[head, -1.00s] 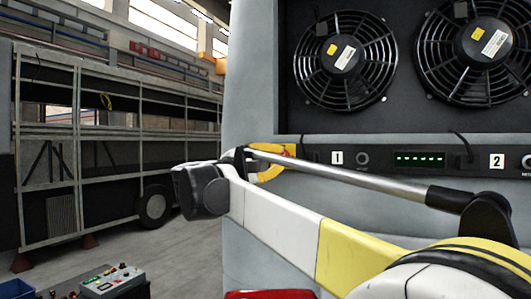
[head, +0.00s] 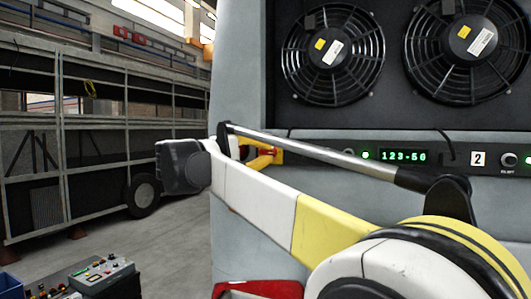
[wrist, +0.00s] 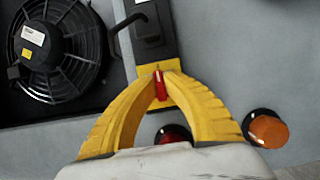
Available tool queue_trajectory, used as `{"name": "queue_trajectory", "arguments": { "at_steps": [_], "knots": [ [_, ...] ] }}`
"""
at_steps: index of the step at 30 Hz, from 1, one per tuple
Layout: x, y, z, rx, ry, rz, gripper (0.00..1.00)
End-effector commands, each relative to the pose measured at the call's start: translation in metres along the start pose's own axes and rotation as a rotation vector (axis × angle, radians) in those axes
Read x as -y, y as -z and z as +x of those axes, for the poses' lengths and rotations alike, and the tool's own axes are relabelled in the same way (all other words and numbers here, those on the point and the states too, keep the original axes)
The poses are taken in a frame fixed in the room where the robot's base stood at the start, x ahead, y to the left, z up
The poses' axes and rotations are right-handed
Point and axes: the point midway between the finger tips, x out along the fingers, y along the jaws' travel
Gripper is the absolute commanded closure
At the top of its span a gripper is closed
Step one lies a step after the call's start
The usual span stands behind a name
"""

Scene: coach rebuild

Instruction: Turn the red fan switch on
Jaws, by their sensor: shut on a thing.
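My arm hides part of that strip. One fan (wrist: 50,48) shows in the wrist view; the left fan (head: 332,55) and right fan (head: 468,48) show in the head view.
A dark red round button (wrist: 172,134) and an orange knob (wrist: 268,130) sit close to my fingers.

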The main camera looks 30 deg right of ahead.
Motion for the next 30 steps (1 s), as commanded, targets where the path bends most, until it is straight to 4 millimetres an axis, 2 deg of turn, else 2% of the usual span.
{"name": "queue_trajectory", "arguments": {
  "at_steps": [7,9,10,18,22,26,30],
  "knots": [
    [-0.001,0.0,0.0,0.0,-0.002,0.0,1.0],
    [-0.001,0.0,0.0,0.0,-0.002,0.0,0.75],
    [-0.001,0.0,0.0,0.0,-0.002,0.0,0.67],
    [0.0,0.0,0.0,0.0,-0.001,-0.001,0.67],
    [0.0,0.0,-0.008,-0.001,-0.001,-0.001,0.67],
    [0.0,0.001,-0.031,-0.004,-0.001,-0.001,0.67],
    [0.0,0.001,-0.064,-0.004,-0.001,-0.001,0.67]
  ]
}}
